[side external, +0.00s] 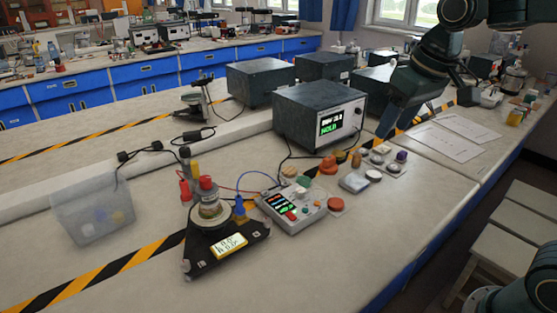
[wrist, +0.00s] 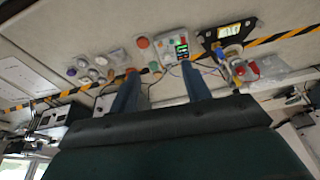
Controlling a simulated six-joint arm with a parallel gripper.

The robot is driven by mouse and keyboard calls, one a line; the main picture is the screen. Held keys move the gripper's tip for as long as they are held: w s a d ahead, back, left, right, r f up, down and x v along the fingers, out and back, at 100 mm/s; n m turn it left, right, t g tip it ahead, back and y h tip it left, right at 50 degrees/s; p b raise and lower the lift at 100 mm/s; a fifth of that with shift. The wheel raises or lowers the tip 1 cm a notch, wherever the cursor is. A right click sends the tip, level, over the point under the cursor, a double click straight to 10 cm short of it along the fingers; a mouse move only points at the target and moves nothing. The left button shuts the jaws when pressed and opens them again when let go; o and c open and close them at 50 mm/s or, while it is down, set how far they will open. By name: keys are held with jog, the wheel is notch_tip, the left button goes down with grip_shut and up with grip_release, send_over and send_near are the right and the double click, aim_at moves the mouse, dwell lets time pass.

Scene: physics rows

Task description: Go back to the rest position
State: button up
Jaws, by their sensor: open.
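My gripper (side external: 388,128) is at the upper right of the side view, pointing down beside the grey instrument box with a lit display (side external: 320,115). In the wrist view my gripper (wrist: 158,78) shows two blue-grey fingers spread apart with nothing between them. The fingers appear to be above the bench, clear of the small items. The stand also shows in the wrist view (wrist: 228,32).
A control box with a small screen (side external: 293,208) sits right of the stand. Several small caps and dishes (side external: 378,160) lie near my gripper. A clear bin (side external: 92,215) is at left. Papers (side external: 465,127) lie at right. A stool (side external: 510,225) stands beside the bench.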

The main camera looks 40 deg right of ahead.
jog(key=s+f+t, duration=0.2)
jog(key=s+f, duration=0.2)
jog(key=s, duration=1)
jog(key=shift+n, duration=0.4)
jog(key=shift+a, duration=0.1)
